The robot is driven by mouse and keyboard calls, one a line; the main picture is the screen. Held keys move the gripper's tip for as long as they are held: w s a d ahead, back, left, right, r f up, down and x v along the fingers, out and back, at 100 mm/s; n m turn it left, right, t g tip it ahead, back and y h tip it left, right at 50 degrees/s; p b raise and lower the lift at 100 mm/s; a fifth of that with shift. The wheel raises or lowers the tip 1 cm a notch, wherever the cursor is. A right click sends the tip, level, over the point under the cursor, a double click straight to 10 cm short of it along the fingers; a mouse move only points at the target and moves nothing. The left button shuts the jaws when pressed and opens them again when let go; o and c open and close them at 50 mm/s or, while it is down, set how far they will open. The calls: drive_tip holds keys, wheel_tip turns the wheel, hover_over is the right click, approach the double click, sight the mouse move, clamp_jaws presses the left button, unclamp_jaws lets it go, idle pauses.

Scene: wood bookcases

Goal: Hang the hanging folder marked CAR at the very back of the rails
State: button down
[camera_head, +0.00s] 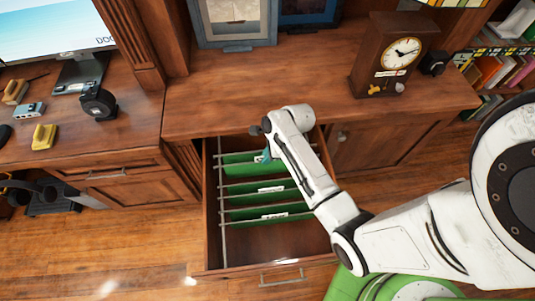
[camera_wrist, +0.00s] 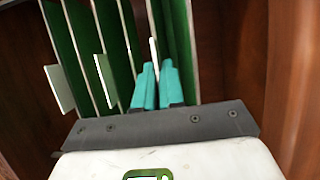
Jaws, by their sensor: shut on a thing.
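My gripper (camera_head: 266,156) is down in the open drawer at its back end. Its teal fingers (camera_wrist: 156,68) are closed on the white tab (camera_wrist: 153,48) of a green hanging folder (camera_wrist: 181,32), the rightmost group in the wrist view. The print on this tab is hidden, so I cannot read whether it says CAR. Other green folders hang in front of it, among them a middle one (camera_head: 285,195) and a front one (camera_head: 246,213). Their white labels are too small to read. The held folder is at rail height; I cannot tell whether its hooks rest on the rails.
The drawer's side rail (camera_head: 222,232) runs front to back. The drawer floor (camera_head: 270,246) is clear in front of the folders. The wooden desktop (camera_head: 225,100) overhangs behind my gripper, with a clock (camera_head: 386,62) at right. The drawer wall (camera_wrist: 290,75) is close on the right in the wrist view.

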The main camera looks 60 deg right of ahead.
drive_tip(key=shift+f+b, duration=1.35)
drive_tip(key=shift+f, duration=1.3)
drive_tip(key=c, duration=1.2)
unclamp_jaws()
drive_tip(key=shift+o, duration=0.2)
drive_tip(key=p+v, duration=0.1)
drive_tip(key=v, duration=0.9)
drive_tip(key=shift+s+d+r, duration=0.1)
drive_tip(key=shift+d+r, duration=0.05)
drive_tip(key=shift+r, duration=0.15)
